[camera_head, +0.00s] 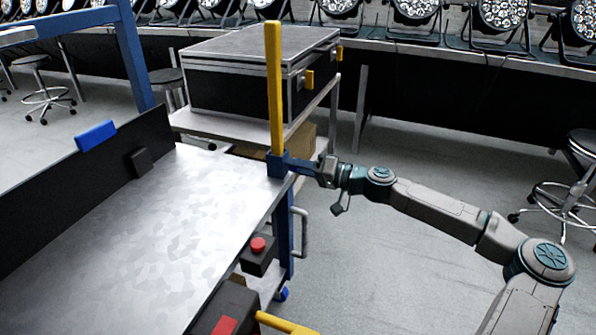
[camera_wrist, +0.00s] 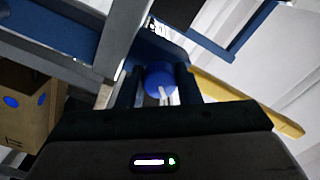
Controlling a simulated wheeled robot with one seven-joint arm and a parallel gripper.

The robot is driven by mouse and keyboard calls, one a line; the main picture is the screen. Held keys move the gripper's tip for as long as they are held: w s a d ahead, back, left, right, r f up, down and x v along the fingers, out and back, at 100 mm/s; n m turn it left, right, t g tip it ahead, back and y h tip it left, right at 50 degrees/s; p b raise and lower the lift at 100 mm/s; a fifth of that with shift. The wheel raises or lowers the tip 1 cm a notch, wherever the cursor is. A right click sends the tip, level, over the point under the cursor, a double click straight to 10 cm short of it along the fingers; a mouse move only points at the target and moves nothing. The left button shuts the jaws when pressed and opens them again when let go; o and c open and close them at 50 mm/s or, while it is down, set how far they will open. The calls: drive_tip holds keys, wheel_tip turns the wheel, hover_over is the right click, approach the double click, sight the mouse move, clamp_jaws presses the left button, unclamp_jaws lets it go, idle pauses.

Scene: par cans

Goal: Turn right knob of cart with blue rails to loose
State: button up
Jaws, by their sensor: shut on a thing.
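The cart (camera_head: 190,215) has a speckled metal top and blue rails, and stands at the left and middle of the head view. A yellow post (camera_head: 275,90) rises from a blue bracket (camera_head: 279,165) at its far right corner; the yellow post also shows in the wrist view (camera_wrist: 245,100). My gripper (camera_head: 308,169) reaches this corner from the right. In the wrist view, my gripper (camera_wrist: 160,90) has its dark fingers on both sides of a round blue knob (camera_wrist: 160,76) and is shut on it. The knob's turn position cannot be told. In the head view the knob is hidden.
A black case (camera_head: 240,80) sits on a pale table (camera_head: 200,123) just behind the corner. A box with a red button (camera_head: 258,246) is on the cart's right side. A cardboard box (camera_wrist: 25,110) shows left in the wrist view. A stool (camera_head: 570,190) stands at the far right.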

drive_tip(key=n+b, duration=0.2)
drive_tip(key=n, duration=0.4)
drive_tip(key=shift+f+b, duration=0.1)
drive_tip(key=shift+b, duration=0.25)
idle(0.4)
drive_tip(key=o, duration=1)
drive_tip(key=shift+p+v, duration=2.25)
drive_tip(key=shift+v, duration=4.65)
